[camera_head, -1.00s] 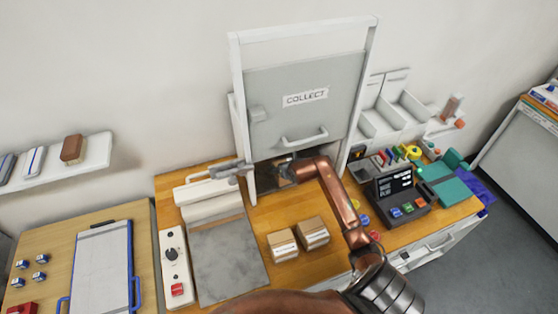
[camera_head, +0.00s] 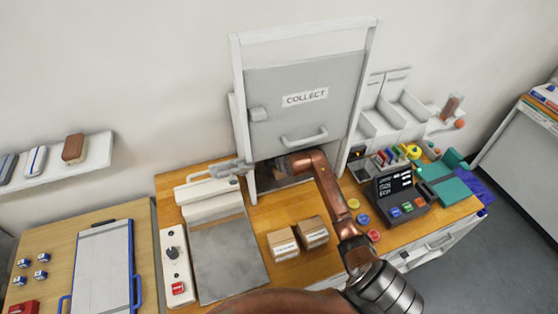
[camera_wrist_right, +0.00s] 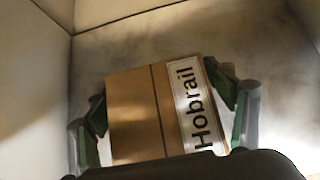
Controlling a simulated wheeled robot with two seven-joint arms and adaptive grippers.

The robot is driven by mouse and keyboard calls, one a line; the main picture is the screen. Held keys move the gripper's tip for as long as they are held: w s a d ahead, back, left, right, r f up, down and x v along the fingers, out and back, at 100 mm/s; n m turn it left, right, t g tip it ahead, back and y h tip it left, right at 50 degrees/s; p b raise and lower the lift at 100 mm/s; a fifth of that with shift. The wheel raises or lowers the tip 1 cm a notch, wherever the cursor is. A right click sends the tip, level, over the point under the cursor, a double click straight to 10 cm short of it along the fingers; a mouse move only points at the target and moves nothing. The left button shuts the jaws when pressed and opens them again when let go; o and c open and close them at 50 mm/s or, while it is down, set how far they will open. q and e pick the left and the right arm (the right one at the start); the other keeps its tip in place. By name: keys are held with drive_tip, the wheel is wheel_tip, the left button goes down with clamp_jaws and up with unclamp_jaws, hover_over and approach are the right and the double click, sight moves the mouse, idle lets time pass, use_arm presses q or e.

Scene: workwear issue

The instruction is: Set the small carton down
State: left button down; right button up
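A small brown carton (camera_wrist_right: 138,112) with a white "Hobrail" label (camera_wrist_right: 195,105) shows in the right wrist view. My right gripper (camera_wrist_right: 165,95) has its green-padded fingers on either side of it and appears closed on it. Pale walls surround it, and I cannot tell whether its underside touches the floor (camera_wrist_right: 265,65). In the head view my right arm reaches in under the raised grey COLLECT door (camera_head: 305,120). There the hatch hides this carton and the fingertips. My left gripper is not in view.
Two more small cartons (camera_head: 283,244) (camera_head: 313,232) stand on the wooden counter (camera_head: 262,213) before the hatch. A grey mat (camera_head: 228,260) and control strip (camera_head: 173,265) lie left. A dark terminal (camera_head: 398,192) and coloured discs lie right. The hatch frame (camera_head: 240,100) flanks the arm closely.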

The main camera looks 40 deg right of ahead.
drive_tip(key=shift+o, duration=0.4)
drive_tip(key=shift+s+r, duration=0.1)
drive_tip(key=shift+r, duration=0.1)
drive_tip(key=s+a, duration=0.1)
drive_tip(key=s, duration=0.3)
drive_tip(key=s+a+b, duration=0.1)
drive_tip(key=s, duration=0.3)
drive_tip(key=s+a, duration=0.2)
drive_tip(key=s, duration=0.2)
drive_tip(key=shift+s+r, duration=0.1)
drive_tip(key=shift+r, duration=0.2)
drive_tip(key=shift+d, duration=0.15)
